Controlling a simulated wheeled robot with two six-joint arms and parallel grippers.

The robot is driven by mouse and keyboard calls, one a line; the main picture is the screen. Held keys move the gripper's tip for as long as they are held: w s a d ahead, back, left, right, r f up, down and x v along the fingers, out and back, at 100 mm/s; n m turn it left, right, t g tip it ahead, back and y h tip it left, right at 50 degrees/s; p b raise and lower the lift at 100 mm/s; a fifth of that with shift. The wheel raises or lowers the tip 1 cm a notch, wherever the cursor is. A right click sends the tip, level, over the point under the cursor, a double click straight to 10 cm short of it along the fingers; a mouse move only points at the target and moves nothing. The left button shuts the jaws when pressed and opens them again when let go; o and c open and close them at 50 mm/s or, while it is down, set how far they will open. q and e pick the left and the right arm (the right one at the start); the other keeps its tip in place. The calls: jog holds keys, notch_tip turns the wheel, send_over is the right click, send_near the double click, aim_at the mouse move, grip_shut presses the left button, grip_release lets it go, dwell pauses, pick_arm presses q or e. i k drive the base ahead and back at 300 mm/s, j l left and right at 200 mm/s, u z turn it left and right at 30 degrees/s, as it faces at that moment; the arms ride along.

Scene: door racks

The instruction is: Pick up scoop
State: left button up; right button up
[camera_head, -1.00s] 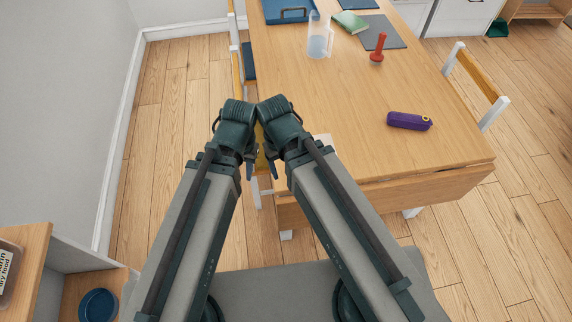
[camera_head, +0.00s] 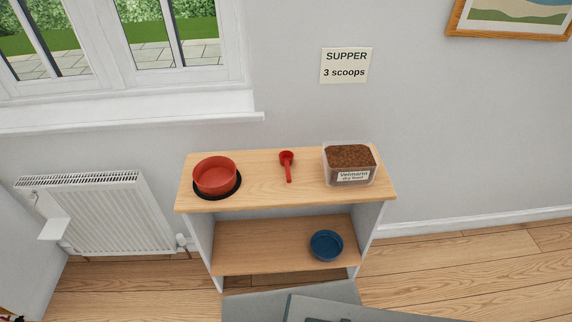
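A red scoop (camera_head: 287,161) lies on the wooden top of a small shelf unit (camera_head: 258,192), its handle pointing toward the front edge. A red bowl (camera_head: 215,176) on a black round mat stands to its left. A clear container of brown dry food (camera_head: 350,164) with a label stands to its right. Neither of my grippers is in view.
A blue bowl (camera_head: 326,245) sits on the lower shelf. A white radiator (camera_head: 92,215) is on the wall to the left, below a window. A note (camera_head: 346,66) on the wall reads "SUPPER 3 scoops". Wooden floor is clear to the right.

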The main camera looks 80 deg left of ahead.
aim_at(286, 157)
jog(key=u, duration=2.8)
